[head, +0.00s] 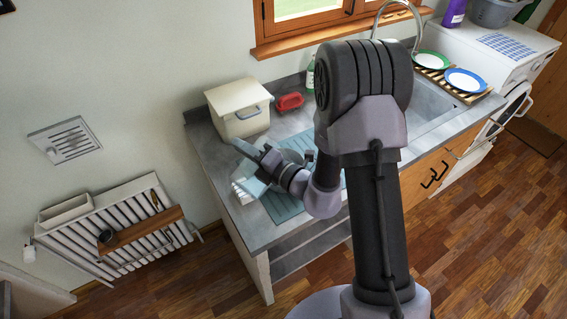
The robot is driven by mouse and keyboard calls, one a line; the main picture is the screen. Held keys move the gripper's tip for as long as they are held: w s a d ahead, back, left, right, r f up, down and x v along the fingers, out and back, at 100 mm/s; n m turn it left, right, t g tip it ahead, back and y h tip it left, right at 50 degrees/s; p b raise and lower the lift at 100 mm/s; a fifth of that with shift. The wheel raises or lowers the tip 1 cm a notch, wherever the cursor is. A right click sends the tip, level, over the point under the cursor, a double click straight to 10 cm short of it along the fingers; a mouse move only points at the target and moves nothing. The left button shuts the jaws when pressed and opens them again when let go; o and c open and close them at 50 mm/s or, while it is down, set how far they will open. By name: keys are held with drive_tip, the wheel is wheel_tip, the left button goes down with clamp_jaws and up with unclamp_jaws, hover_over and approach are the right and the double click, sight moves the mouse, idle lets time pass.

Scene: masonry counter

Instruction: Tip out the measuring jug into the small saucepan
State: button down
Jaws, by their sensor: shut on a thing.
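My gripper (256,164) is over the left end of the counter, at the end of my bent arm. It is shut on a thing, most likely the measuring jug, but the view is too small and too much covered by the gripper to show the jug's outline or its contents. A pale, whitish shape (241,193) shows just below the gripper; I cannot tell what it is. I cannot make out the small saucepan for certain. A small dark shape (309,155) shows beside my arm, and my arm hides much of the counter behind it.
A teal ribbed mat (284,208) lies on the grey counter (262,238). A cream bin (238,108) and a red item (289,102) stand at the back. Green and blue-rimmed plates (466,81) sit on a wooden rack, right of the sink.

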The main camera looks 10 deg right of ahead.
sight(233, 175)
drive_tip(key=shift+w+d+r+m+p, duration=0.15)
drive_tip(key=shift+w+d+m+p, duration=0.25)
drive_tip(key=shift+w+d+p, duration=0.25)
idle(0.5)
drive_tip(key=s+a+f+n+b, duration=0.2)
drive_tip(key=b, duration=0.2)
drive_tip(key=s+a+f+n+b, duration=0.2)
drive_tip(key=a+b, duration=0.1)
drive_tip(key=shift+s+f+b, duration=0.1)
drive_tip(key=shift+s+b, duration=0.05)
drive_tip(key=shift+b, duration=0.2)
drive_tip(key=shift+s+a+r+p, duration=0.1)
drive_tip(key=shift+a+r+p, duration=0.15)
drive_tip(key=shift+r+p, duration=0.35)
drive_tip(key=shift+s+f+n+b, duration=0.1)
drive_tip(key=shift+f+n+b, duration=0.25)
drive_tip(key=shift+n+b, duration=0.4)
drive_tip(key=s+a+f+n+t+b, duration=0.1)
drive_tip(key=s+a+f+n+b, duration=0.3)
drive_tip(key=a+f+n+b, duration=0.2)
drive_tip(key=shift+s+f+n, duration=0.4)
drive_tip(key=shift+f+n, duration=0.65)
drive_tip(key=shift+n, duration=1.1)
drive_tip(key=shift+a, duration=0.1)
